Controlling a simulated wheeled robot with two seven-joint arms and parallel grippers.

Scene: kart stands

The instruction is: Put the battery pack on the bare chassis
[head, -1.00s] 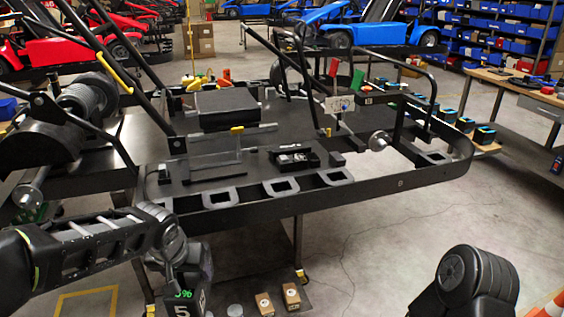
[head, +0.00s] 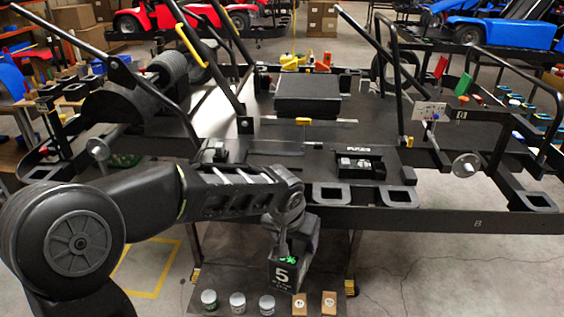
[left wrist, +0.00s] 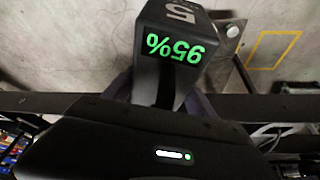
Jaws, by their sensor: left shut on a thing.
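The battery pack (head: 284,276) is a dark block with a white 5 and a green readout. My left gripper (head: 296,243) is shut on its upper end. The pack hangs in front of the chassis's near rail, lower than the rail. In the left wrist view the battery pack (left wrist: 172,52) shows a green 95% readout; the gripper's fingers are mostly hidden. The bare chassis (head: 420,216) is a black kart frame with a flat floor, roll bars and no body panels. It spans the middle of the head view. My right gripper is out of view.
A black raised box (head: 308,96) stands on the chassis floor, with a small tray of parts (head: 357,163) nearer me. Several jars and small boxes (head: 299,303) stand on a low shelf below. Roll bars rise at both sides. A blue kart (head: 515,32) stands behind.

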